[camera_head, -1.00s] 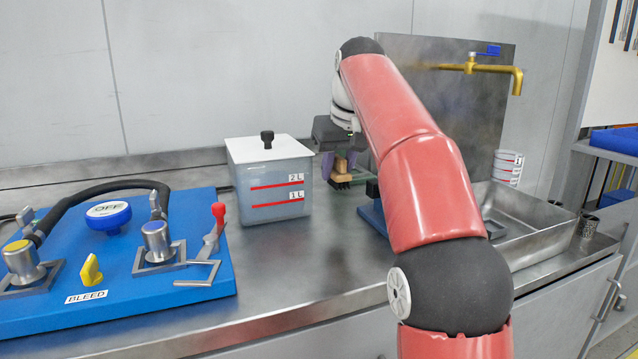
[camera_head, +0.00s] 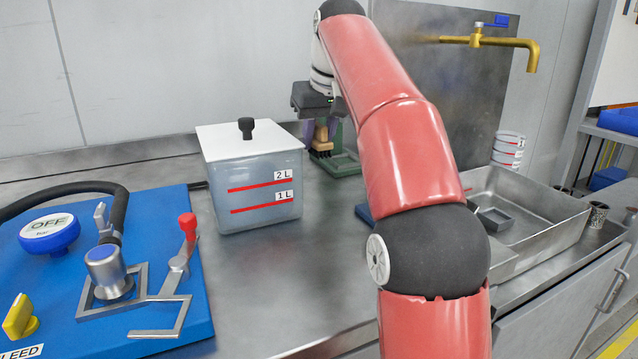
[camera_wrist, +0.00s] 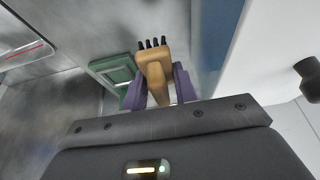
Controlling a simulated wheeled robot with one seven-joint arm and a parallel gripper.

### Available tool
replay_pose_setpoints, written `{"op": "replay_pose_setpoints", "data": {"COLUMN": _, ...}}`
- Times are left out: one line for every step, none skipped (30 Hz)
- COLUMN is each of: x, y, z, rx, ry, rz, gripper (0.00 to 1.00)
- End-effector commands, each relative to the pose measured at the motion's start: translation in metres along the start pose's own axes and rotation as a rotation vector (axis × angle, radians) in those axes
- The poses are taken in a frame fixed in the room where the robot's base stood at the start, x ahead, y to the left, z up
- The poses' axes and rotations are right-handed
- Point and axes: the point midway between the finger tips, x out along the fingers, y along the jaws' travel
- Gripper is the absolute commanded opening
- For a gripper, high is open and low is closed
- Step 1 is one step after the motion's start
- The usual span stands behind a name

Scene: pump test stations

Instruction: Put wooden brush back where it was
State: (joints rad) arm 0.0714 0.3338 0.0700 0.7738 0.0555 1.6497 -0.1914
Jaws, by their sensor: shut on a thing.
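The wooden brush (camera_wrist: 155,68) is in my gripper (camera_wrist: 158,88), between its two purple fingers in the wrist view, with its dark bristles pointing away from the palm. In the head view the brush (camera_head: 321,136) hangs beneath my gripper (camera_head: 320,128), bristles down, behind and to the right of the lidded tank. A green tray-like holder (camera_head: 340,163) is on the counter just behind and beside the brush. It also shows in the wrist view (camera_wrist: 112,70), beside the brush head. I cannot tell whether the brush touches it.
The clear tank (camera_head: 250,185) with a white lid stands left of my gripper. A blue panel (camera_head: 190,340) with valves and a hose fills the left. A metal sink (camera_head: 535,215) under a brass tap (camera_head: 500,42) is at right. The counter front is clear.

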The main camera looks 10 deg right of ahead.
Motion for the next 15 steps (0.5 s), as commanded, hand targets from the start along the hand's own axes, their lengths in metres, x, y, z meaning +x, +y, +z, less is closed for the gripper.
{"op": "replay_pose_setpoints", "data": {"x": 0.005, "y": 0.0, "z": 0.004, "rx": 0.0, "ry": -0.003, "rz": 0.0, "gripper": 0.1}}
{"op": "replay_pose_setpoints", "data": {"x": 0.009, "y": 0.0, "z": 0.006, "rx": 0.0, "ry": -0.004, "rz": 0.0, "gripper": 0.1}}
{"op": "replay_pose_setpoints", "data": {"x": 0.015, "y": 0.0, "z": 0.008, "rx": 0.0, "ry": -0.003, "rz": 0.0, "gripper": 0.1}}
{"op": "replay_pose_setpoints", "data": {"x": 0.019, "y": 0.0, "z": 0.01, "rx": 0.0, "ry": -0.003, "rz": 0.0, "gripper": 0.1}}
{"op": "replay_pose_setpoints", "data": {"x": 0.023, "y": 0.0, "z": 0.011, "rx": 0.0, "ry": -0.004, "rz": 0.0, "gripper": 0.1}}
{"op": "replay_pose_setpoints", "data": {"x": 0.027, "y": 0.0, "z": 0.013, "rx": 0.0, "ry": -0.002, "rz": 0.0, "gripper": 0.1}}
{"op": "replay_pose_setpoints", "data": {"x": 0.03, "y": 0.0, "z": 0.014, "rx": 0.0, "ry": -0.002, "rz": 0.0, "gripper": 0.1}}
{"op": "replay_pose_setpoints", "data": {"x": 0.032, "y": 0.0, "z": 0.015, "rx": 0.0, "ry": -0.001, "rz": 0.0, "gripper": 0.1}}
{"op": "replay_pose_setpoints", "data": {"x": 0.035, "y": 0.0, "z": 0.016, "rx": 0.0, "ry": -0.001, "rz": 0.0, "gripper": 0.1}}
{"op": "replay_pose_setpoints", "data": {"x": 0.037, "y": 0.0, "z": 0.016, "rx": 0.0, "ry": -0.001, "rz": 0.0, "gripper": 0.1}}
{"op": "replay_pose_setpoints", "data": {"x": 0.038, "y": 0.0, "z": 0.017, "rx": 0.0, "ry": -0.001, "rz": 0.0, "gripper": 0.1}}
{"op": "replay_pose_setpoints", "data": {"x": 0.041, "y": 0.0, "z": 0.018, "rx": 0.001, "ry": 0.0, "rz": 0.0, "gripper": 0.1}}
{"op": "replay_pose_setpoints", "data": {"x": 0.043, "y": 0.0, "z": 0.019, "rx": 0.001, "ry": -0.001, "rz": 0.0, "gripper": 0.1}}
{"op": "replay_pose_setpoints", "data": {"x": 0.046, "y": 0.0, "z": 0.02, "rx": 0.001, "ry": -0.002, "rz": -0.001, "gripper": 0.1}}
{"op": "replay_pose_setpoints", "data": {"x": 0.051, "y": 0.0, "z": 0.023, "rx": 0.001, "ry": -0.002, "rz": 0.0, "gripper": 0.1}}
